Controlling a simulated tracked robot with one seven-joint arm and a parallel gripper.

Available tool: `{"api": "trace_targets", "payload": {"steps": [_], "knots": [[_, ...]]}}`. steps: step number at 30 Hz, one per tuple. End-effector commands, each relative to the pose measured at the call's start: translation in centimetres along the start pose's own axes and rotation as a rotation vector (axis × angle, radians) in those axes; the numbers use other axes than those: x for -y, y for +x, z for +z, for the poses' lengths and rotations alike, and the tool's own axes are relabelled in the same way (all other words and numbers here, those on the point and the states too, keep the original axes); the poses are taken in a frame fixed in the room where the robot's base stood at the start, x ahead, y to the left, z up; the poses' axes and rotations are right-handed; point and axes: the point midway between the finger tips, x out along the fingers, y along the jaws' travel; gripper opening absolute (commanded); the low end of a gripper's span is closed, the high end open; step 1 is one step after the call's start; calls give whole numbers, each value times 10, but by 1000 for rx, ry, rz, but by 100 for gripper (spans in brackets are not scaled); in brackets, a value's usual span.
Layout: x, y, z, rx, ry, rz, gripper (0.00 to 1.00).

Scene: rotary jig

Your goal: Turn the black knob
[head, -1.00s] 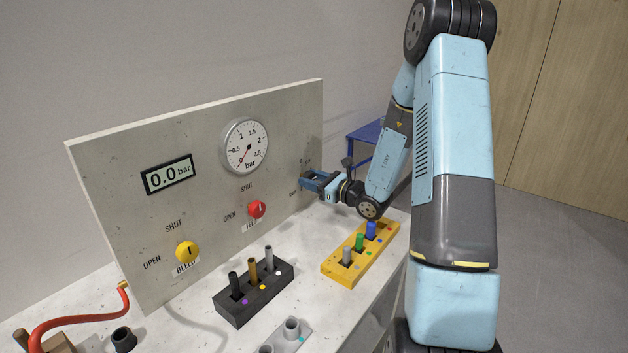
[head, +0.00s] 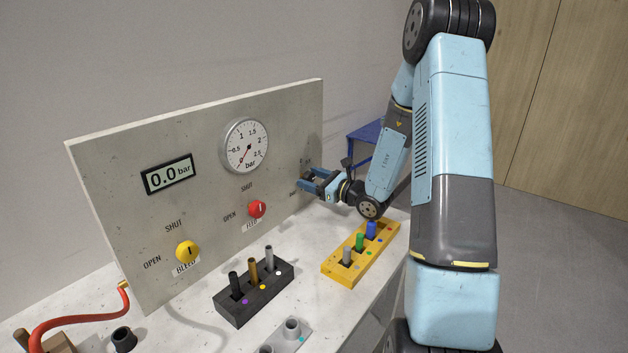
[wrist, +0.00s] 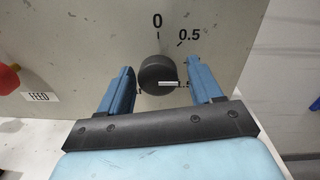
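The black knob (wrist: 157,74) is on the upright panel in the wrist view, below the marks "0" and "0.5". Its white pointer line points to the right, past the 0.5 mark. My gripper (wrist: 162,77) is open, with one blue finger on each side of the knob. A narrow gap seems to show on each side; I cannot tell how deep the fingers reach. In the head view my gripper (head: 308,181) is at the right end of the panel (head: 110,190) and hides the knob.
A red knob (head: 257,209) and a yellow knob (head: 187,251) are on the panel, left of my gripper. The gauge (head: 245,146) and the display (head: 168,174) read about zero. A yellow rack (head: 330,268) and a black rack (head: 235,312) with pegs stand on the bench.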

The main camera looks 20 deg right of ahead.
Motion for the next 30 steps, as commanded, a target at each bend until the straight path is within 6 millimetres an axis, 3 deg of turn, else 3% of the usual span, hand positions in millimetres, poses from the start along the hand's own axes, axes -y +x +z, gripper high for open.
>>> {"api": "trace_targets", "payload": {"steps": [8,13,30], "knots": [[-1,0,0,0,1,1,69],[0,-11,0,-2,1,-1,69],[1,-114,-2,-1,1,-3,69]]}}
